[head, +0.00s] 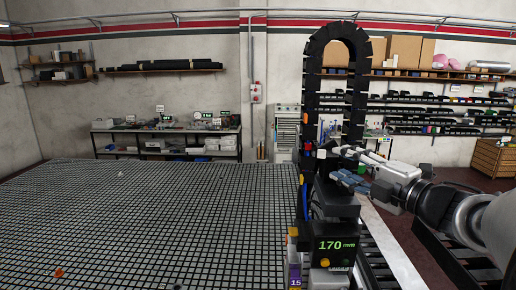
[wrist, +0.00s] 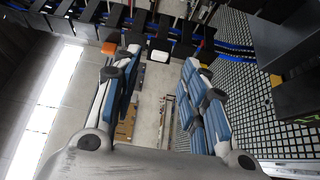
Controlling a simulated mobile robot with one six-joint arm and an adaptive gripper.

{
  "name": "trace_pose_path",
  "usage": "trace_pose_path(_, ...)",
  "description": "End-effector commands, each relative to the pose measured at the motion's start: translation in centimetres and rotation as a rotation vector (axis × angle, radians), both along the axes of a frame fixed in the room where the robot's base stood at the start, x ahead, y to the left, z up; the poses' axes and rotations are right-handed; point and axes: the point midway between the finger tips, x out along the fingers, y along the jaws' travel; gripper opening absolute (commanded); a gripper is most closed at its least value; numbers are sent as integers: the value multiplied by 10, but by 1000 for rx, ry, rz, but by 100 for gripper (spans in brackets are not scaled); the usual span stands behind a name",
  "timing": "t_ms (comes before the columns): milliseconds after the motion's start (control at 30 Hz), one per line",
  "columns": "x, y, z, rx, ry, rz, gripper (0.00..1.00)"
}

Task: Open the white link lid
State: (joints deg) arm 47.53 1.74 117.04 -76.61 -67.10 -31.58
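The white link lid (wrist: 160,56) is a small pale block on a black cable-chain link, near the top middle of the wrist view. In the head view a small white patch (head: 321,154) on the chain seems to be the same lid. My gripper (wrist: 160,68) is open, with one blue-padded finger on each side of the picture and nothing between them. The lid appears in line with the gap between the fingertips, beyond or level with them; the exact distance cannot be told. In the head view my gripper (head: 345,165) is just right of the chain.
The black cable chain (head: 313,85) arches up and over. An orange link lid (wrist: 108,48) lies left of the white one, near the left fingertip. Blue cables (wrist: 235,48) run beside the chain. A black unit reading 170 mm (head: 336,244) stands below; the grid table (head: 150,225) extends left.

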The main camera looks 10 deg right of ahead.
Motion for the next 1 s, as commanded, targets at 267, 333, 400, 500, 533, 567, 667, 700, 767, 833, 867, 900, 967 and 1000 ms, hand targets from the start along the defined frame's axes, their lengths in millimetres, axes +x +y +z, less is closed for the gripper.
trace_pose_path(267, 53, 17, 1, 1, 0, 4, 40)
trace_pose_path(333, 62, 18, 1, 3, 1, 2, 40)
trace_pose_path(400, 68, 20, 1, 2, 1, 2, 40)
trace_pose_path(500, 74, 21, 0, 2, 1, 0, 40)
trace_pose_path(533, 75, 22, 0, 2, 1, 0, 40)
trace_pose_path(567, 76, 22, 0, 2, 1, 0, 40)
trace_pose_path(667, 76, 22, 0, 1, 0, -1, 40)
trace_pose_path(700, 76, 22, 0, 1, 0, -1, 40)
trace_pose_path(767, 76, 22, 0, 1, 0, -1, 40)
trace_pose_path(833, 76, 22, 0, 1, 0, -1, 39)
trace_pose_path(867, 76, 22, 0, 1, 0, -1, 37)
trace_pose_path(900, 76, 22, 0, 1, 0, -1, 34)
trace_pose_path(967, 76, 22, 0, 1, 0, -1, 30)
trace_pose_path(1000, 76, 22, 0, 1, 0, -1, 27)
